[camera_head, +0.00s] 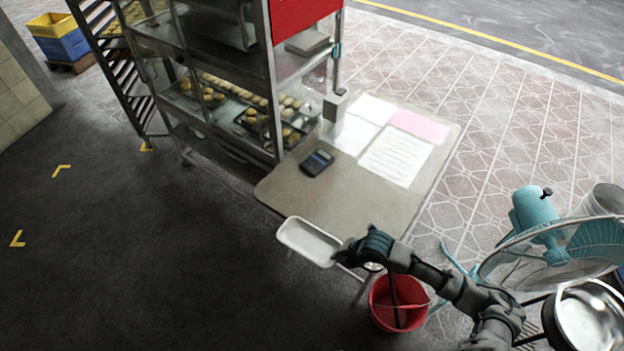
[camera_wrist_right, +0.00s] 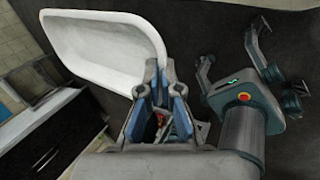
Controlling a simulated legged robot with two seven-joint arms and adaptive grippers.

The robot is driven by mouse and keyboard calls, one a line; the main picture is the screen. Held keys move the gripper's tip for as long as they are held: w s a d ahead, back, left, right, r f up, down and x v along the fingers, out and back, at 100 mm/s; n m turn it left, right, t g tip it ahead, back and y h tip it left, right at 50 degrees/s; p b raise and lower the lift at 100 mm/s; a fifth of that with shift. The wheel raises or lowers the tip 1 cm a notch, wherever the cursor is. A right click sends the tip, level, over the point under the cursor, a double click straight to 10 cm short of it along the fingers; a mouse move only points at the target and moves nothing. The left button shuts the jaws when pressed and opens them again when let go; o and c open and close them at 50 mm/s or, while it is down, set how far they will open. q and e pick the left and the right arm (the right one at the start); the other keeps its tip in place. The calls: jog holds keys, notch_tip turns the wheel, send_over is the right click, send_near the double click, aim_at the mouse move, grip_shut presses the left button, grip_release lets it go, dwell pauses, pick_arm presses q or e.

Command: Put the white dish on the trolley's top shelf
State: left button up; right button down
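The white dish (camera_head: 308,241) is a shallow rectangular tray, held out beside the near left edge of the table. My right gripper (camera_head: 346,254) is shut on its near right end. In the right wrist view the dish (camera_wrist_right: 108,50) is tilted, and its rim sits between the fingertips of my right gripper (camera_wrist_right: 150,78). My left gripper is not in the head view. I cannot make out any trolley for certain.
A table (camera_head: 300,192) with papers (camera_head: 395,155) and a calculator (camera_head: 317,162) stands ahead. A glass cabinet with bread (camera_head: 250,110) and a rack (camera_head: 115,60) stand behind it. A red bucket (camera_head: 385,315), a teal fan (camera_head: 535,215) and a metal bowl (camera_head: 590,320) are lower right. The dark floor at left is clear.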

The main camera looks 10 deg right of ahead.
aim_at(322, 256)
jog(key=a+m+h, duration=0.1)
jog(key=m, duration=0.1)
jog(key=a+r+m+t+h, duration=0.1)
jog(key=m, duration=0.1)
jog(key=a+m, duration=0.2)
jog(key=shift+w+r+h, duration=0.15)
jog(key=shift+w+h, duration=0.15)
jog(key=shift+h, duration=0.1)
jog(key=m, duration=0.1)
jog(key=m+h, duration=0.1)
jog(key=r+m+h, duration=0.1)
jog(key=m, duration=0.1)
jog(key=shift+w+a+r, duration=0.1)
jog(key=shift+w+a, duration=0.1)
jog(key=shift+a, duration=0.15)
jog(key=r+m+h, duration=0.1)
jog(key=m, duration=0.1)
jog(key=r+m+h, duration=0.1)
jog(key=m, duration=0.1)
jog(key=d+r+m+g+h, duration=0.1)
jog(key=m, duration=0.2)
jog(key=shift+w, duration=0.4)
jog(key=w+d+r+m+g+h, duration=0.1)
jog(key=d+r+m+g, duration=0.3)
jog(key=m, duration=0.5)
notch_tip(322, 256, up, 3)
jog(key=shift+w+d+f+h, duration=0.2)
jog(key=shift+w+h, duration=0.15)
jog(key=shift+h, duration=0.05)
jog(key=shift+f, duration=0.1)
